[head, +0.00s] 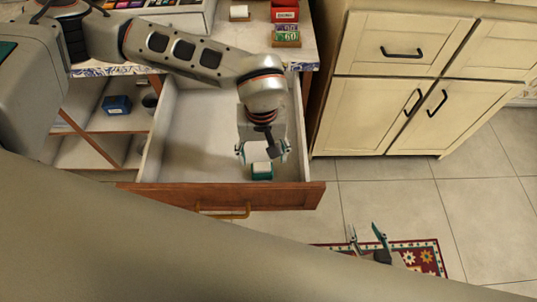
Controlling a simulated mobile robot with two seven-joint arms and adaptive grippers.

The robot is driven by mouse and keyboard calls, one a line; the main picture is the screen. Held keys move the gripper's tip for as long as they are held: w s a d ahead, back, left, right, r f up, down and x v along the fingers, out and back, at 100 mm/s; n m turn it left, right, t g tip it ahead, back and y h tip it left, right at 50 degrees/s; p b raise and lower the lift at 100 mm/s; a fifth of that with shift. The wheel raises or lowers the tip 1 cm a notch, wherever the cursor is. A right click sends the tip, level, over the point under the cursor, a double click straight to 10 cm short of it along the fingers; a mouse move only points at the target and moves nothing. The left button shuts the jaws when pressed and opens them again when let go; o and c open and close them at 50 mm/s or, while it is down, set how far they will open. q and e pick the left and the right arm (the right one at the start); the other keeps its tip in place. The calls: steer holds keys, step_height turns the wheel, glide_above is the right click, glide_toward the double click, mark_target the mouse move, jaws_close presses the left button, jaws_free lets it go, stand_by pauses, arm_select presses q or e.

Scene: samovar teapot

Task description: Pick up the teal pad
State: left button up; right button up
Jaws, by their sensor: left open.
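The teal pad (262,175) is a small block with teal sides and a pale top. It lies inside the open drawer (190,140), near the front panel. My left gripper (262,155) points down into the drawer with its fingers spread apart, around or just above the pad. I cannot tell whether the fingers touch it. Part of the pad's top is hidden by the gripper. My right gripper (366,232) is low at the right, above the patterned rug, with its fingers apart and nothing between them.
The wooden drawer front (260,197) has a brass handle (225,211). Shelves with a blue box (117,105) and a dark cup (150,101) are at the left. Red and green boxes (286,36) stand on the counter. Cream cabinets (400,60) stand right.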

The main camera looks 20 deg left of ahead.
mark_target(262, 166)
arm_select(q)
steer(key=shift+w+f, duration=0.15)
steer(key=shift+f, duration=0.2)
steer(key=shift+s+f, duration=0.25)
steer(key=shift+f, duration=0.8)
steer(key=f, duration=0.5)
steer(key=shift+w+a, duration=0.3)
steer(key=shift+w, duration=0.05)
steer(key=c, duration=1.1)
